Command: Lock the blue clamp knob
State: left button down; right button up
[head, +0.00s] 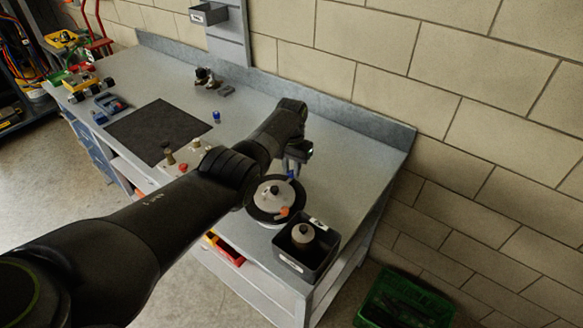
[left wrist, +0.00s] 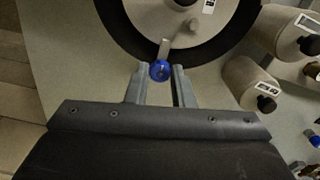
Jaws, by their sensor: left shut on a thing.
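The blue clamp knob (head: 291,174) is at the far edge of a round fixture (head: 262,212) with a black ring and a pale disc. The knob (left wrist: 160,70) also shows in the left wrist view, between the fingertips, in front of a short grey bar at the ring's edge. My left gripper (head: 297,160) reaches down over the fixture's far side. In the left wrist view, its two fingers (left wrist: 160,78) are shut on the knob. Its fingertips partly hide the knob in the head view. My right gripper is in neither view.
A black bin (head: 289,262) with a pale cylinder stands at the bench's near right corner. A pale block with knobs (head: 196,152) and a dark mat (head: 140,122) lie to the left. A small blue item (head: 216,117) stands behind the mat. The bench right of the gripper is clear.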

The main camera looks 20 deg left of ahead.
aim_at(292, 172)
pick_arm(q)
jog(key=shift+w+r, duration=0.15)
jog(key=c, duration=1.3)
grip_release()
jog(key=shift+o, duration=0.2)
jog(key=shift+r, duration=0.2)
notch_tip(292, 172, up, 5)
jog(key=shift+f+p, duration=0.1)
jog(key=shift+p, duration=0.25)
notch_tip(292, 172, up, 12)
jog(key=b, duration=0.2)
jog(key=shift+b, duration=0.3)
jog(key=shift+s, duration=0.2)
